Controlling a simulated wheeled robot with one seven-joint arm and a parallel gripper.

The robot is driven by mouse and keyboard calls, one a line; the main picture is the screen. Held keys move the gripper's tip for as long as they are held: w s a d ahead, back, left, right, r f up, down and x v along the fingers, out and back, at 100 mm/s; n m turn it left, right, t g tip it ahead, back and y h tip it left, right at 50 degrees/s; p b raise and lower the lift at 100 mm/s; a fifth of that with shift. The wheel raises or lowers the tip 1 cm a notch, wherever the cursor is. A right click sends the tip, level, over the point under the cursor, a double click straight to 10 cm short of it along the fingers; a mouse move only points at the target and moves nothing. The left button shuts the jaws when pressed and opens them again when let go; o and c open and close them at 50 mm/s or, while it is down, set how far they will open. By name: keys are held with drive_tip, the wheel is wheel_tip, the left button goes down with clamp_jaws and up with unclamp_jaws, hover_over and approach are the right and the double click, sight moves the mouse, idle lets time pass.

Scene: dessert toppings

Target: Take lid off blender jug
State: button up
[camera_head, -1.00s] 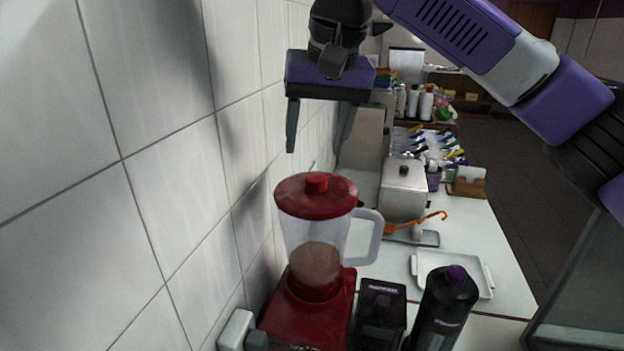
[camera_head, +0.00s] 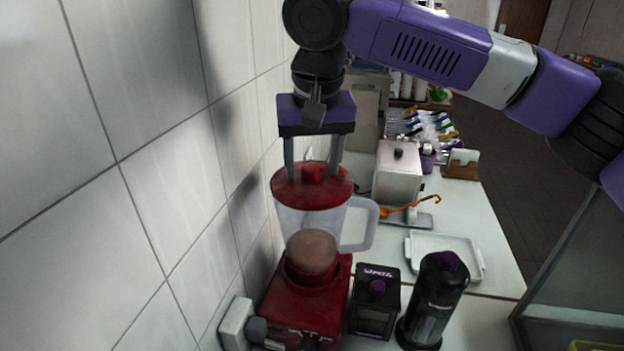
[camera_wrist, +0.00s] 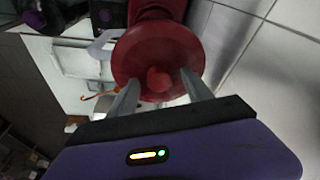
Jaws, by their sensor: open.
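The blender jug (camera_head: 298,222) is clear with a pale handle on its right and stands on a red base (camera_head: 305,300). A brownish mass shows in its lower part. The red lid (camera_head: 290,193) with a round knob (camera_head: 313,172) sits on the jug. My gripper (camera_head: 313,172) points down at the lid, fingers open. In the wrist view the open gripper (camera_wrist: 160,84) has one finger on each side of the lid's (camera_wrist: 135,62) knob (camera_wrist: 159,79), with gaps between.
A tiled wall (camera_head: 150,150) rises close on the left. A dark box (camera_head: 376,310) and a black bottle (camera_head: 436,300) stand right of the blender. Behind are a metal container (camera_head: 396,175), an orange ladle (camera_head: 425,202) and a white tray (camera_head: 445,262).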

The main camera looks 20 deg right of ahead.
sight(312, 168)
clamp_jaws()
drive_tip(key=shift+r, duration=0.1)
wheel_tip(312, 168, up, 18)
drive_tip(key=b, duration=0.1)
drive_tip(key=shift+b, duration=0.3)
idle(0.3)
